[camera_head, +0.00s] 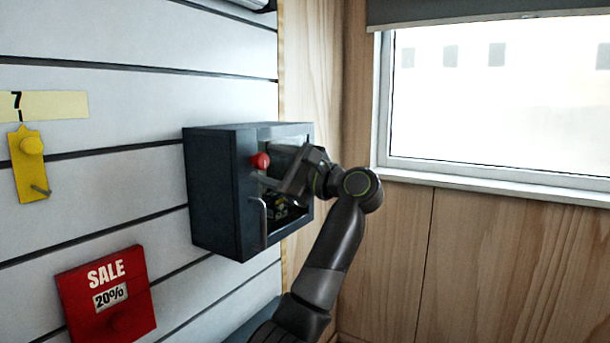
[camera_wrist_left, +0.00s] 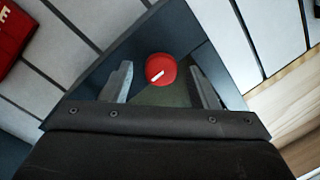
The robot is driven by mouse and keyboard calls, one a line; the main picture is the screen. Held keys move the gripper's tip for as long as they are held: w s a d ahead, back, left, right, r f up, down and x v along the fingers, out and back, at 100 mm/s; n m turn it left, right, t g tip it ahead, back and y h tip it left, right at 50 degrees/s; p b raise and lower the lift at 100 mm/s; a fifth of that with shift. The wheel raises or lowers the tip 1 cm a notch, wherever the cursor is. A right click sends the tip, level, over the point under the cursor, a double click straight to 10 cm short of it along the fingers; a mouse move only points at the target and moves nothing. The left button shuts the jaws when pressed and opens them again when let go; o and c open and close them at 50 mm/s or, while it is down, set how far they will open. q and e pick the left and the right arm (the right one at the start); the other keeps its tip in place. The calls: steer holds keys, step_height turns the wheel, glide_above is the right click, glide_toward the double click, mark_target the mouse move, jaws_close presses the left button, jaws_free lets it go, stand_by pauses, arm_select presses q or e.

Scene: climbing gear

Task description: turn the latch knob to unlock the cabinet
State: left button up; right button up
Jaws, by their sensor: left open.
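The dark cabinet (camera_head: 215,190) is mounted on the slatted wall, its door face turned to the right. The red latch knob (camera_head: 260,161) sits on the door's near side, above a metal bar handle (camera_head: 263,222). In the left wrist view the round red knob (camera_wrist_left: 165,64) bears a short white mark, slanting from lower left to upper right. My left gripper (camera_head: 276,170) is open at the door. In its wrist view its two fingers stand either side of the knob, with visible gaps. How deep they reach is unclear. The arm hides part of the door. My right gripper is not in view.
A yellow tag (camera_head: 28,170) hangs under a label marked 7, and a red SALE sign (camera_head: 105,298) hangs lower left. A window (camera_head: 490,100) is set in the wood wall at right. Something inside the cabinet shows dimly through the door's opening or pane.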

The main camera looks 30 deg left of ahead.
arm_select(q)
steer(key=s+d+f+b, duration=0.1)
steer(key=d+f, duration=0.1)
steer(key=d, duration=1.4)
steer(key=shift+d, duration=0.2)
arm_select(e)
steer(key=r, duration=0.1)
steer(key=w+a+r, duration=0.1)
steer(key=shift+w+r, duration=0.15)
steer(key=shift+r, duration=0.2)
arm_select(q)
steer(key=shift+s+f, duration=0.1)
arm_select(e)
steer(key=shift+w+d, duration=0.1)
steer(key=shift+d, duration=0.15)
